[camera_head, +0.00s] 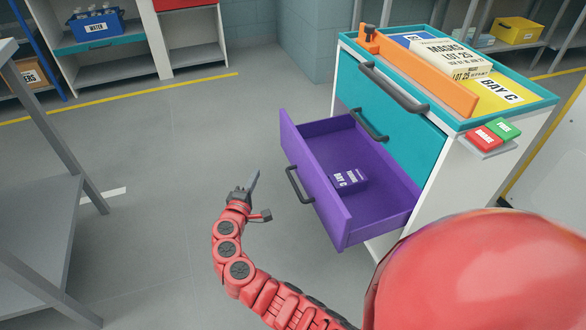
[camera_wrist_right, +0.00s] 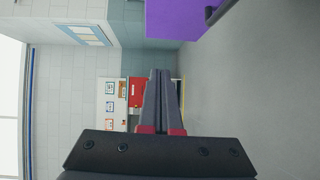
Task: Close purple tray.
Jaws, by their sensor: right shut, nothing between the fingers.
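The purple tray (camera_head: 382,207) is a drawer pulled out of a white and teal cabinet (camera_head: 389,101). It stands open toward the left, with a dark handle (camera_head: 299,185) on its front panel. In the right wrist view, the shut fingers (camera_wrist_right: 161,78) show in the middle and part of the purple tray (camera_wrist_right: 175,18) shows at the top. My left gripper is not in view.
A grey table (camera_head: 40,230) stands at the left. Shelves with a blue WATER bin (camera_head: 97,24) line the back. The floor between is clear.

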